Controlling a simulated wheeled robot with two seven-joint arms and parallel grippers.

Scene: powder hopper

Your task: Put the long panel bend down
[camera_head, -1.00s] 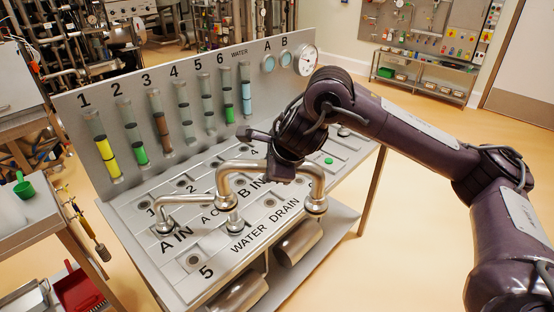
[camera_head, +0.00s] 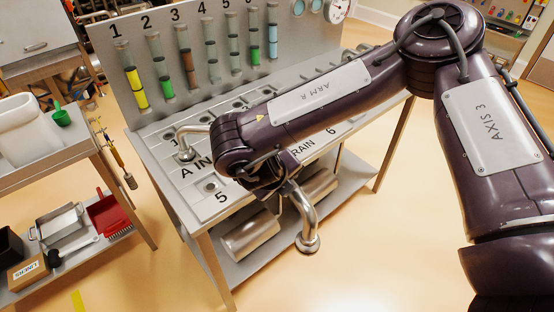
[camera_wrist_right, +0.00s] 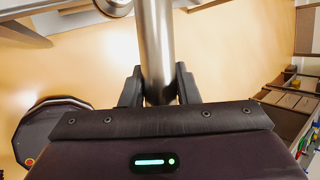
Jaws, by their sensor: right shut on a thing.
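The long panel bend (camera_head: 303,215) is a shiny steel pipe with a flanged end hanging down, in front of the panel's front edge. My right gripper (camera_head: 282,188) is shut on it and holds it in the air; the arm hides the bend's other end. In the right wrist view the bend's tube (camera_wrist_right: 157,50) stands between the two dark fingers of my right gripper (camera_wrist_right: 158,88). A shorter bend (camera_head: 190,141) sits on the panel (camera_head: 212,205) near "A IN". My left gripper is not in view.
A lower shelf with steel cylinders (camera_head: 250,237) is under the panel. At left, a side table (camera_head: 75,135) holds a white container and a green cup (camera_head: 62,117). Its lower shelf has a red dustpan (camera_head: 108,216) and a box. Open floor lies to the front right.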

